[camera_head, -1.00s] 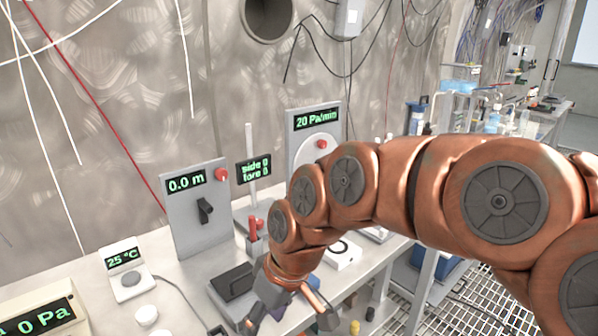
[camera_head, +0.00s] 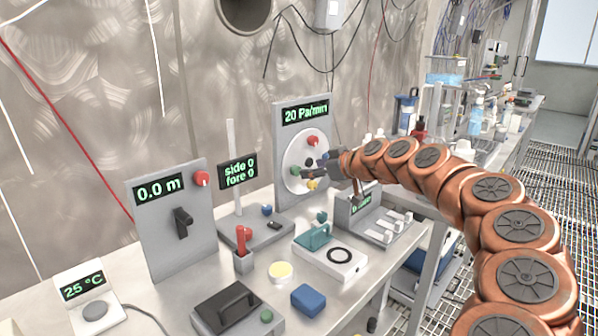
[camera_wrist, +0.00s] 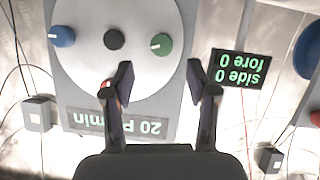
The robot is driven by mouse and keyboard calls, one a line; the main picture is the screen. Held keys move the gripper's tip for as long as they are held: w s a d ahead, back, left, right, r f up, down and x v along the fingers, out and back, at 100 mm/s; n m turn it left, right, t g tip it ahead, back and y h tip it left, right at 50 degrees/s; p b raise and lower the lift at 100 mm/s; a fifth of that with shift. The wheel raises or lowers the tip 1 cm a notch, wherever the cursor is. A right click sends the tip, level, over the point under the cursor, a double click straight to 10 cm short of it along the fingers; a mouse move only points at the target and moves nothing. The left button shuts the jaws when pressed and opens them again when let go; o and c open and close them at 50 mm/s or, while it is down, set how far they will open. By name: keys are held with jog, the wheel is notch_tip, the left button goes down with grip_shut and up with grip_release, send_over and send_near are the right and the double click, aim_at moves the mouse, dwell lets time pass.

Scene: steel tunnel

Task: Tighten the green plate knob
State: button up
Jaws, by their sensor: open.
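The green plate knob (camera_wrist: 161,44) sits on the round white plate (camera_wrist: 115,75) of the grey panel, seen upside down in the wrist view. It also shows in the head view (camera_head: 295,170), on the plate's left side. My gripper (camera_wrist: 160,80) is open and empty in front of the plate. The green knob lies in line with the gap between the fingertips, above them in the wrist picture, and looks apart from both. The red knob (camera_wrist: 106,86) is partly hidden behind the left finger. A blue knob (camera_wrist: 62,37) and a black centre hub (camera_wrist: 114,39) are also on the plate.
The "20 Pa/min" display (camera_head: 305,113) tops the panel. The "side 0 fore 0" display (camera_head: 238,171) stands close by on its left. Several small items cover the bench in front.

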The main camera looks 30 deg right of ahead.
aim_at(298, 170)
jog(key=x, duration=0.6)
jog(key=shift+w+a, duration=0.15)
jog(key=shift+f, duration=0.15)
jog(key=shift+c, duration=0.3)
grip_shut()
jog(key=shift+d+f+m+t+y+p, duration=0.2)
jog(key=shift+m+y, duration=1.15)
jog(key=shift+m, duration=0.9)
jog(key=shift+d+r+m+t+y+p, duration=0.15)
jog(key=shift+m+y+p, duration=0.2)
jog(key=shift+m+y, duration=1.45)
jog(key=shift+d+f+m+t+y+p, duration=0.2)
jog(key=shift+m+y, duration=0.65)
jog(key=shift+m, duration=1.9)
